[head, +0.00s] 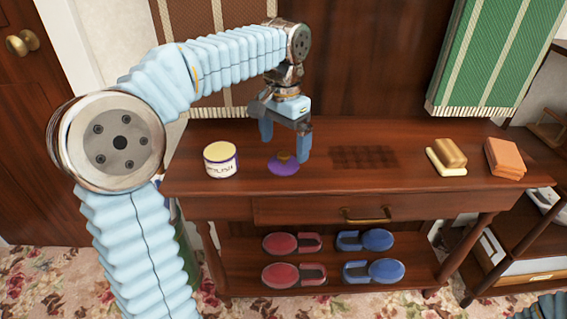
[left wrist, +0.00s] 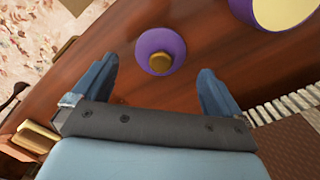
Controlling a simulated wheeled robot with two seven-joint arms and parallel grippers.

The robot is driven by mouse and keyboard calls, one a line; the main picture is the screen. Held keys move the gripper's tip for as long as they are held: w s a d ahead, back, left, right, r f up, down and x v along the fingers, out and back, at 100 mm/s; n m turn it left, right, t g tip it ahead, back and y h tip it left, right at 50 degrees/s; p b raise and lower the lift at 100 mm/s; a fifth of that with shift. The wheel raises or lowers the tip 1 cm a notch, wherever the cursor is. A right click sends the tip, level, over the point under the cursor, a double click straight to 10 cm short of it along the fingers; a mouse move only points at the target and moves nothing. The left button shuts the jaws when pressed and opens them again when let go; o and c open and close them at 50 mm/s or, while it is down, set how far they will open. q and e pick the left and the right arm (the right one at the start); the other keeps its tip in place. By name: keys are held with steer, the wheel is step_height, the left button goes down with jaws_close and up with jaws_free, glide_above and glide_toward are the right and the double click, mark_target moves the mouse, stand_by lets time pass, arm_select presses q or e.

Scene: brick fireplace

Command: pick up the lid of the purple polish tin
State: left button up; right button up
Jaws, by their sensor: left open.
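The purple lid (head: 286,169) with a gold-brown knob lies on the wooden table, to the right of the polish tin (head: 221,162). The tin is off-white with purple bands and a lettered label, and stands upright without its lid. My left gripper (head: 285,147) is open and points down, just above and around the lid's knob. In the left wrist view the lid (left wrist: 150,45) lies beyond and between the two spread fingertips (left wrist: 158,66), with nothing held. The open tin (left wrist: 240,10) is at the upper right there. My right gripper is out of view.
A brush or sponge block (head: 450,152) and orange cloths (head: 504,158) lie at the table's right. A dark grid (head: 364,157) marks the tabletop right of the lid. A drawer (head: 320,210) is below, and red and blue brushes rest on the lower shelf (head: 240,280).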

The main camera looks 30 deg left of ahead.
mark_target(283, 154)
arm_select(q)
step_height(283, 154, down, 4)
steer(key=shift+c, duration=0.2)
steer(key=shift+r, duration=0.1)
steer(key=c, duration=1.1)
